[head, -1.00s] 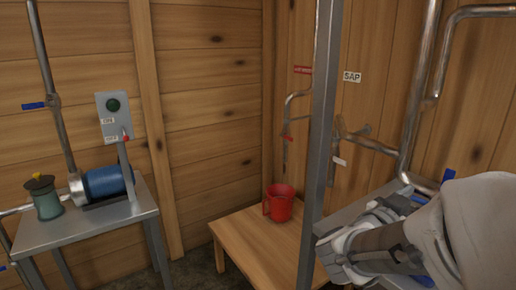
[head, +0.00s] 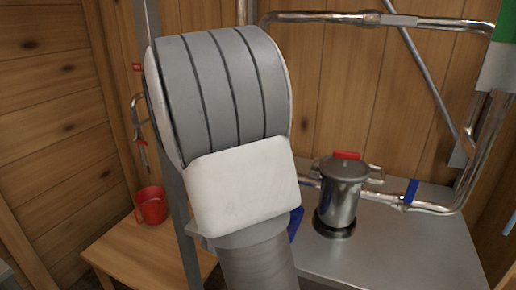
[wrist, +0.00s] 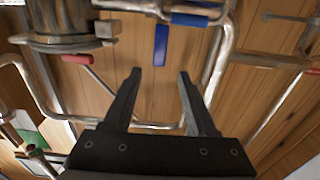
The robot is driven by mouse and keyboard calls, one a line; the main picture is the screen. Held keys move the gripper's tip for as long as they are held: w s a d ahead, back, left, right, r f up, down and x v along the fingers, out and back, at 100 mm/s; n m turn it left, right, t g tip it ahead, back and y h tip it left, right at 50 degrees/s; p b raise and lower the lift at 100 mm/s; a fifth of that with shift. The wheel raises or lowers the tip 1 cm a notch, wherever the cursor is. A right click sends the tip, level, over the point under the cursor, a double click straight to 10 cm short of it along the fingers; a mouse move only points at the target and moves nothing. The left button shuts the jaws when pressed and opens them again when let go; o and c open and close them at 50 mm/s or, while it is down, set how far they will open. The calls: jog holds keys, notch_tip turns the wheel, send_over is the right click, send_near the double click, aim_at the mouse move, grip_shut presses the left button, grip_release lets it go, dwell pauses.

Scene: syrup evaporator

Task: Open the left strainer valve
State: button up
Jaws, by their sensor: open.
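The strainer is a grey metal canister (head: 342,195) with a red lid grip, standing on the metal bench in the head view. It is also at the upper left of the wrist view (wrist: 60,20). A blue valve handle (head: 296,222) shows left of it, partly hidden by my arm. In the wrist view, a blue handle (wrist: 161,45) beside the strainer sticks out crosswise to the pipe. My gripper (wrist: 158,74) is open and empty, its fingertips pointing toward this handle. The handle appears beyond the fingertips, untouched. The head view does not show my gripper.
Another blue handle (head: 411,191) is on the pipe right of the strainer. A second blue piece (wrist: 190,19) lies along the pipe in the wrist view. Steel pipes surround the bench (head: 400,250). A red mug (head: 151,206) stands on a wooden table (head: 120,250) at left.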

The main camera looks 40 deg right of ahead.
jog(key=shift+d+r+p, duration=0.15)
jog(key=shift+d+p, duration=0.1)
jog(key=shift+p, duration=0.65)
jog(key=x, duration=0.8)
jog(key=shift+w+d+b, duration=0.25)
jog(key=shift+d+b, duration=0.05)
jog(key=shift+b, duration=0.1)
grip_shut()
jog(key=shift+f, duration=0.25)
